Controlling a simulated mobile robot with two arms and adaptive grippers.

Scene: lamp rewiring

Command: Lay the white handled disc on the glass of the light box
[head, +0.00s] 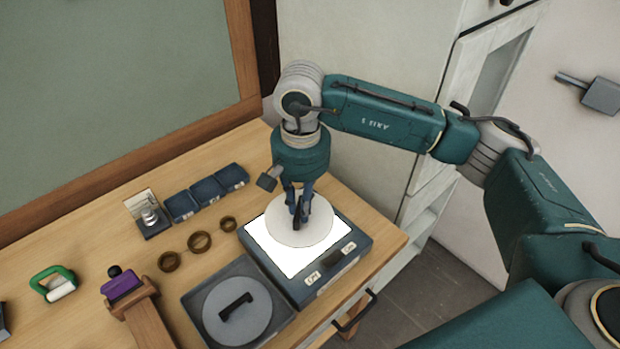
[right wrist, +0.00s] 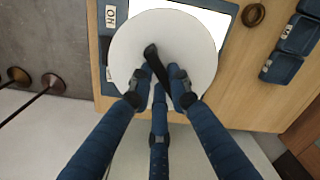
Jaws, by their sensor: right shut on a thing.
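The white handled disc (head: 282,229) has a dark bar handle. My right gripper (head: 299,212) points down and is shut on this handle. The disc lies flat over the far part of the bright white glass (head: 295,262) of the light box (head: 355,256); I cannot tell whether it touches the glass or hangs just above it. In the right wrist view the disc (right wrist: 190,42) shows level, with the gripper fingers (right wrist: 158,76) around the handle and a lit piece of glass (right wrist: 217,18) beyond it. My left gripper is not in view.
A grey disc (head: 237,305) with a black handle lies in a dark tray (head: 192,300) left of the light box. Several brown rings (head: 199,242), blue boxes (head: 208,189), a purple item (head: 122,287) on a wooden stand and a green-handled tool (head: 52,283) are farther left.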

